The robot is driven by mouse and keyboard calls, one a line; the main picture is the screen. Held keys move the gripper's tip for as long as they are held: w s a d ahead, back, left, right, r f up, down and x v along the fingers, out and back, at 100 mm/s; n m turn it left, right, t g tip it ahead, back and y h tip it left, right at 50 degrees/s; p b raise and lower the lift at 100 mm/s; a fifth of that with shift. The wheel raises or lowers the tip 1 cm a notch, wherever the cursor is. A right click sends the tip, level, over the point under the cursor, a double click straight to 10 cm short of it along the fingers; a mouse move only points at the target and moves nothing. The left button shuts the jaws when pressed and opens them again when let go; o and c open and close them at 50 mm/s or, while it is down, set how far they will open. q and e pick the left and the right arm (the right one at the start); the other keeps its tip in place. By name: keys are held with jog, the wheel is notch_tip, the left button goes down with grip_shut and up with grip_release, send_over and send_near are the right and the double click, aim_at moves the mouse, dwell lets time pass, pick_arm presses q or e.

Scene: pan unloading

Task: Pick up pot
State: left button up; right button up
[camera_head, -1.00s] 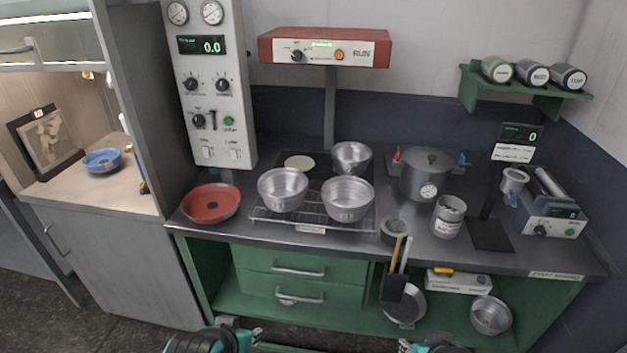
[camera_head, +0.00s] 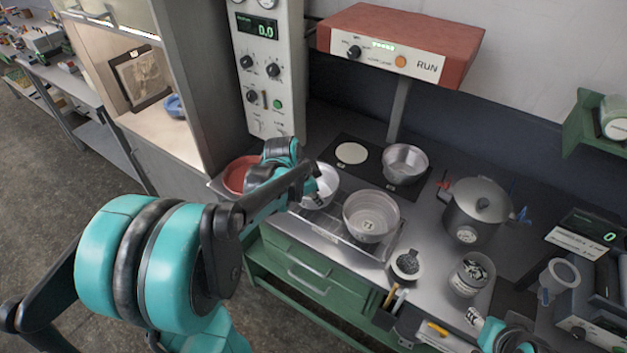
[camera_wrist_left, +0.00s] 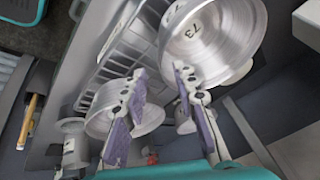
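Several silver metal pots are in the head view. One (camera_head: 327,187) is partly hidden behind my left gripper, one (camera_head: 371,216) sits on the wire rack (camera_head: 347,240), and one (camera_head: 405,164) stands behind. My left gripper (camera_head: 308,180) is at the left pot. The left wrist view shows its fingers (camera_wrist_left: 160,98) open, with a pot (camera_wrist_left: 148,115) beyond and between them and a larger-looking pot (camera_wrist_left: 215,45) marked 73 above. Contact cannot be told. My right gripper (camera_head: 476,317) is partly in view, low at the right, its opening unclear.
The red RUN box (camera_head: 405,42) overhangs the counter on a post (camera_head: 398,112). A canister (camera_head: 472,274) and a small grey cup (camera_head: 407,265) stand right of the rack. Green drawers (camera_head: 310,275) are below.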

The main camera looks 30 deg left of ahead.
aim_at(326, 206)
pick_arm(q)
jog(key=b+x, duration=0.1)
jog(key=x, duration=0.3)
jog(key=b+x, duration=0.1)
jog(key=x, duration=0.3)
jog(key=shift+w+a+b, duration=0.15)
jog(key=shift+a+b, duration=0.05)
jog(key=shift+b, duration=0.2)
jog(key=shift+c, duration=0.4)
grip_shut()
